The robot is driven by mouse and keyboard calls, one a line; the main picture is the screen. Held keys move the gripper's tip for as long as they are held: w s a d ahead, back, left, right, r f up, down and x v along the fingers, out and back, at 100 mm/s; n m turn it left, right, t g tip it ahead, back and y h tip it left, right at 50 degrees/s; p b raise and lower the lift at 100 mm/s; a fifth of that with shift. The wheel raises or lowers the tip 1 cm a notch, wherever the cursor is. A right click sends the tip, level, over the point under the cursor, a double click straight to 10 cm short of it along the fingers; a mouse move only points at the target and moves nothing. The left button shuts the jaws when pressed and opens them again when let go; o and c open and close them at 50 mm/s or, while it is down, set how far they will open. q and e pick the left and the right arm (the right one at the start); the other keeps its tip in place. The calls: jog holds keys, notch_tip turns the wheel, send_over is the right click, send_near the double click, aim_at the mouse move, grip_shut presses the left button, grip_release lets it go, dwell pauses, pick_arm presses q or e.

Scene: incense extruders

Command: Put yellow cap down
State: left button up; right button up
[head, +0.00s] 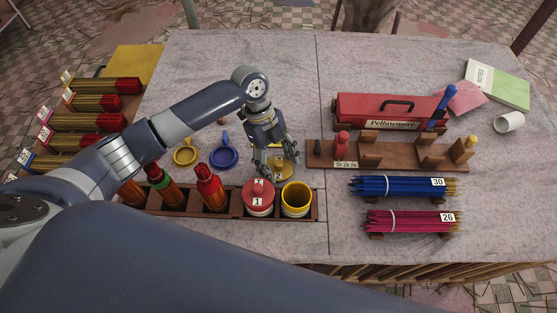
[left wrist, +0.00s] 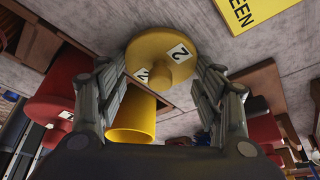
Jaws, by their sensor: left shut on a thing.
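The yellow cap (head: 288,165), with white labels marked 2, is between the fingers of my left gripper (head: 274,160). The left wrist view shows the cap (left wrist: 160,45) with its knob toward the camera and a finger on each side. In the head view the cap is just behind the open yellow cup (head: 297,198). The cup also shows beyond the cap in the wrist view (left wrist: 132,120). I cannot tell whether the cap touches the table. My right gripper is not in view.
A dark wooden rack (head: 232,207) holds the yellow cup, a red capped container (head: 258,199) and several extruders. A wooden stand (head: 390,155) and blue (head: 400,186) and pink (head: 405,221) stick bundles are to the right.

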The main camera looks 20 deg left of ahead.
aim_at(269, 160)
pick_arm(q)
jog(key=shift+f, duration=0.1)
jog(key=o, duration=0.8)
jog(key=shift+c, duration=0.2)
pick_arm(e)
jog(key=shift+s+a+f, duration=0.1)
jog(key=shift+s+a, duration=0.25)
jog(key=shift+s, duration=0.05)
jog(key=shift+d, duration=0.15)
pick_arm(q)
jog(key=shift+r, duration=0.25)
jog(key=b+v, duration=0.2)
jog(key=v, duration=0.9)
jog(key=shift+a+r, duration=0.2)
jog(key=shift+r, duration=0.15)
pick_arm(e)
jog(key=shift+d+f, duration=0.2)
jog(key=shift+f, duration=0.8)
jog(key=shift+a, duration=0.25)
